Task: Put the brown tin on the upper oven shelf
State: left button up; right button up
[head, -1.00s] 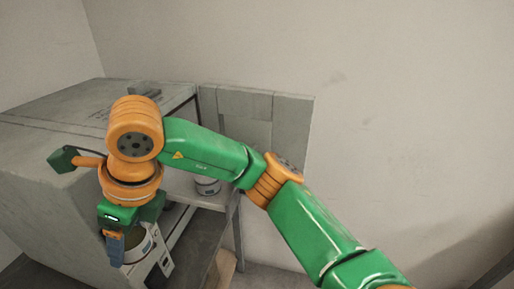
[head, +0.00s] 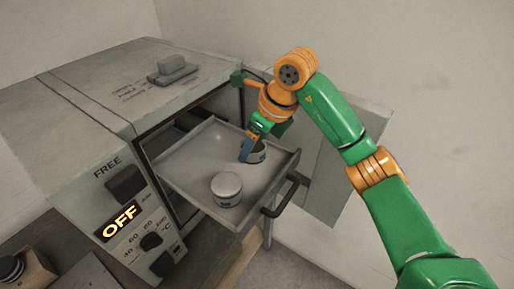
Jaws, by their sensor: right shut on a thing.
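My right gripper (head: 247,148) is shut on a tin (head: 258,155) with a brownish top and pale side; the fingers hide part of it. It is over the far right part of a grey shelf (head: 190,157), which sticks out of the oven's front. I cannot tell whether the tin touches the shelf. Another tin (head: 227,190), pale with a grey lid, stands upright nearer on the same shelf, apart from the held one. The oven (head: 90,80) is at the left, its door (head: 325,165) swung open to the right. My left gripper is not in view.
A dark handle (head: 280,197) crosses the shelf's front edge. The control panel (head: 125,215) reads OFF and has knobs. A grey block (head: 172,69) lies on the oven top. A wooden block with a dark knob (head: 22,272) is at the lower left.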

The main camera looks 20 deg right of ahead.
aim_at(257, 166)
jog(key=shift+w+d+f+p, duration=0.6)
jog(key=shift+d+f, duration=0.2)
jog(key=shift+f, duration=0.15)
jog(key=shift+s+a+f+p, duration=0.1)
jog(key=shift+a+f+p, duration=0.05)
jog(key=shift+f+p, duration=0.4)
jog(key=shift+a+f+p, duration=0.1)
jog(key=shift+f+p, duration=0.2)
jog(key=shift+f, duration=0.6)
jog(key=shift+f+b, duration=0.2)
jog(key=shift+b, duration=0.2)
jog(key=o, duration=1.4)
jog(key=shift+o, duration=0.2)
jog(key=shift+r, duration=0.1)
jog(key=shift+r, duration=0.1)
jog(key=b+v, duration=0.2)
jog(key=v, duration=0.4)
jog(key=shift+b, duration=0.3)
jog(key=v, duration=0.6)
